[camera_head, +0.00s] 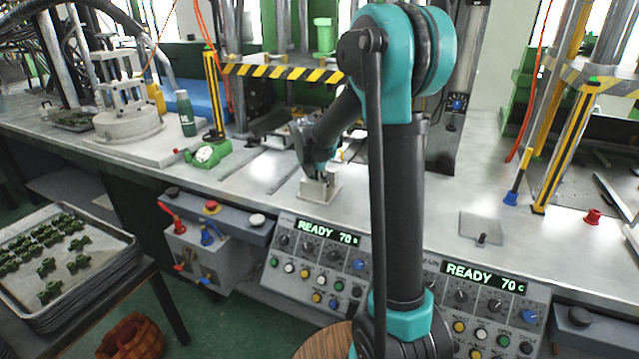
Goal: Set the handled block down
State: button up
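A small pale grey block (319,190) is on or just above the metal bench, behind the left control panel. A gap under it cannot be made out. My gripper (321,177) points down at the block's top from the far side of my arm. Its dark fingers look closed at the block's upper part, where the handle is mostly hidden by them. A flat grey plate with a short dark knob (481,231) lies on the bench to the right, apart from my gripper.
Two control panels (318,262) reading READY 70 line the bench's front edge. A press with a striped yellow-black bar (285,72) stands behind. A green clamp (207,155) and green bottle (186,113) are to the left. A tray of green parts (107,270) is at lower left. Bare bench (415,205) lies right of the block.

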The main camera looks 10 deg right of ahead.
jog(key=v, duration=1.2)
jog(key=shift+r, duration=0.1)
